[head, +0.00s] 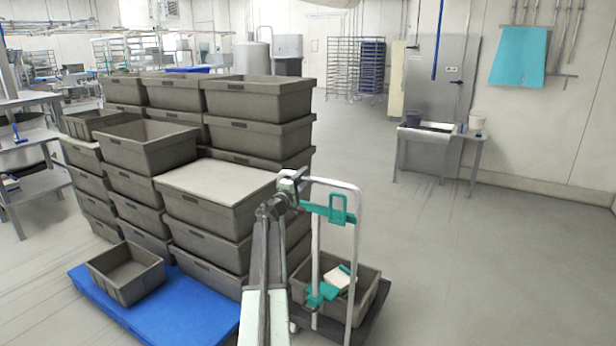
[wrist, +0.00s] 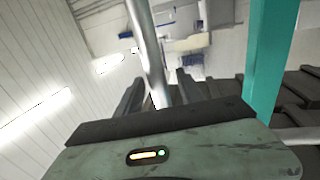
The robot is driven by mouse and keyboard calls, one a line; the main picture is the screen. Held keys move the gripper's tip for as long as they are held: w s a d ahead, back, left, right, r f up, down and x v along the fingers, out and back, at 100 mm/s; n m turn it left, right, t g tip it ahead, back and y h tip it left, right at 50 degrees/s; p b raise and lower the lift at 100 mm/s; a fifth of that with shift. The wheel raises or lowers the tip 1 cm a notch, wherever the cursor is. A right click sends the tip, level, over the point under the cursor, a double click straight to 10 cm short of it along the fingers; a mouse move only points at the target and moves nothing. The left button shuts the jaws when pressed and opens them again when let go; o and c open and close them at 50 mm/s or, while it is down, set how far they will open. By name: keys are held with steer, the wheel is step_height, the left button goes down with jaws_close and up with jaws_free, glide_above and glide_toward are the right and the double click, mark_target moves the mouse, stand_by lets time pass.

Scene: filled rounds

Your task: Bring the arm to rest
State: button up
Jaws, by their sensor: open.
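My arm (head: 265,255) reaches up and forward from the bottom of the head view. My gripper (head: 293,181) is at its end, small in that view, beside the top left of a white tubular cart frame (head: 350,250). In the wrist view my gripper's dark fingers (wrist: 160,86) stand apart. A pale pole (wrist: 149,50) shows in line with the gap; I cannot tell whether it is between the fingers or beyond them. I see nothing held.
Stacked grey crates (head: 258,100) stand close to the left, one with a pale top (head: 215,180). A teal bracket (head: 325,212) crosses the frame, above a low grey crate (head: 371,296). A blue pallet (head: 180,312) lies front left. The floor at right (head: 480,270) is clear.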

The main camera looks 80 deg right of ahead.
steer(key=v, duration=0.4)
